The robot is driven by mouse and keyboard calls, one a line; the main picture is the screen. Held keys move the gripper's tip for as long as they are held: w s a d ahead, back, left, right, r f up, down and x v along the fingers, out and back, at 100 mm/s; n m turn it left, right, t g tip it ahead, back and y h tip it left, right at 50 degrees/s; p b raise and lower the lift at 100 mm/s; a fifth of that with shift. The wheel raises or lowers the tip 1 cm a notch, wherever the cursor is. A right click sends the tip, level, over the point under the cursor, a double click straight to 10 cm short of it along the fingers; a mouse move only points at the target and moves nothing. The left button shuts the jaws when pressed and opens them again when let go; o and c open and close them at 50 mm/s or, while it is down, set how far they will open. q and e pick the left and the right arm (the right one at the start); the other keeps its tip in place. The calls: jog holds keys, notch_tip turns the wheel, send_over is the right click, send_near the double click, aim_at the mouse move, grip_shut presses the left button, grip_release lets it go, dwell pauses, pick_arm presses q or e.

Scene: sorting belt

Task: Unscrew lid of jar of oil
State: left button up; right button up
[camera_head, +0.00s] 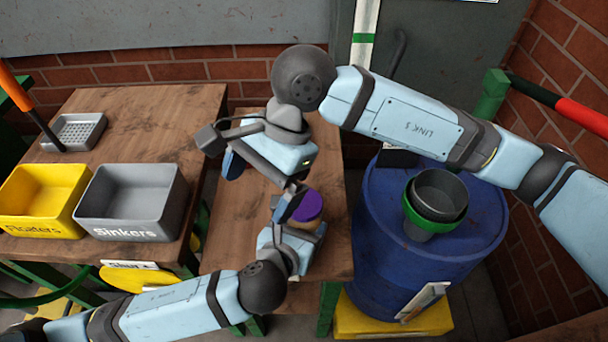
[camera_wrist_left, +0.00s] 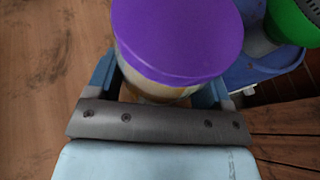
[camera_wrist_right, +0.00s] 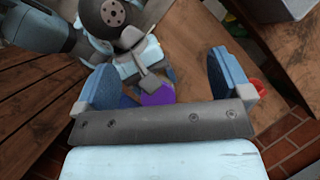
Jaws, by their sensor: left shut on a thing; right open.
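The jar has a purple lid (camera_head: 308,206) on top and stands upright at the right side of the narrow wooden table. My left gripper (camera_wrist_left: 160,88) is shut around the jar's pale brownish body (camera_wrist_left: 150,90), just below the lid, with one finger on each side. In the right wrist view the purple lid (camera_wrist_right: 158,96) shows beyond the palm bar, between the spread fingers. My right gripper (camera_wrist_right: 158,80) is wide open and empty. In the head view it hangs above and to the left of the jar, apart from the lid. Most of the jar's body is hidden.
A yellow Floaters bin (camera_head: 35,200) and a grey Sinkers bin (camera_head: 130,203) stand on the left table with a perforated metal tray (camera_head: 75,131). A blue barrel (camera_head: 400,250) bearing nested cups (camera_head: 437,198) stands close to the right. The narrow table's near left part (camera_head: 232,235) is clear.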

jog(key=s+a+r+m+g+y, duration=0.2)
jog(key=a+r+m+g+y, duration=0.1)
jog(key=a+r+m+y, duration=0.25)
jog(key=s+a+r+m+g+y, duration=0.2)
jog(key=r+m+y, duration=0.3)
jog(key=r+m, duration=0.25)
jog(key=w+r+m+t+y, duration=0.3)
jog(key=w+m+t, duration=0.45)
jog(key=m, duration=0.75)
jog(key=w+r+m+t+y, duration=0.35)
jog(key=w+m+t, duration=0.35)
jog(key=m, duration=0.8)
notch_tip(320, 180, down, 3)
jog(key=w+m+t+h, duration=0.3)
jog(key=m+t+h, duration=0.2)
jog(key=m, duration=0.5)
jog(key=m+g+h, duration=1.1)
jog(key=m+h, duration=0.5)
jog(key=m, duration=0.4)
send_over(304, 202)
notch_tip(304, 202, down, 19)
jog(key=shift+w+a+r, duration=0.1)
jog(key=shift+a+r, duration=0.05)
jog(key=shift+r, duration=0.05)
jog(key=shift+f+h, duration=0.2)
jog(key=shift+h, duration=0.1)
notch_tip(304, 202, down, 8)
jog(key=shift+r, duration=0.2)
jog(key=shift+c, duration=0.2)
